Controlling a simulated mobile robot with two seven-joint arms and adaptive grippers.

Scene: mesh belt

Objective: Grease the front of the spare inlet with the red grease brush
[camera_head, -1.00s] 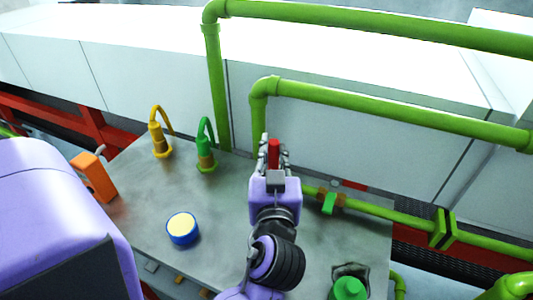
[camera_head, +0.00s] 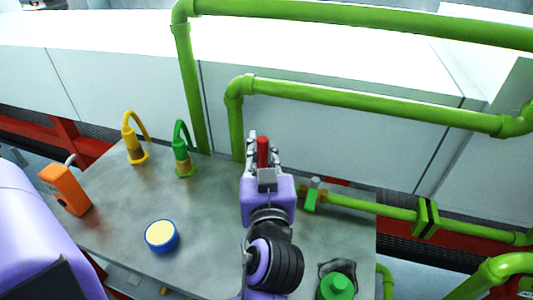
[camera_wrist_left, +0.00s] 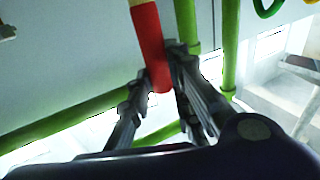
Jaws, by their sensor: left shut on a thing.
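My left gripper (camera_head: 263,150) is shut on the red grease brush (camera_head: 263,147), above the grey bench. In the left wrist view the brush's red handle (camera_wrist_left: 149,40) stands between the fingers (camera_wrist_left: 158,85), with a pale part at the top edge; no bristles can be made out. A short fitting with green and brown parts (camera_head: 312,199) sits on the green pipe to the right of the gripper, apart from the brush. It may be the spare inlet, but I cannot tell for certain. My right gripper is not in view.
On the bench (camera_head: 205,225) stand a blue tin with cream contents (camera_head: 161,236), a yellow hooked fitting (camera_head: 134,145), a green hooked one (camera_head: 183,152) and a green knob (camera_head: 337,287). An orange can (camera_head: 65,190) is at left. Green pipes (camera_head: 360,103) run behind the gripper.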

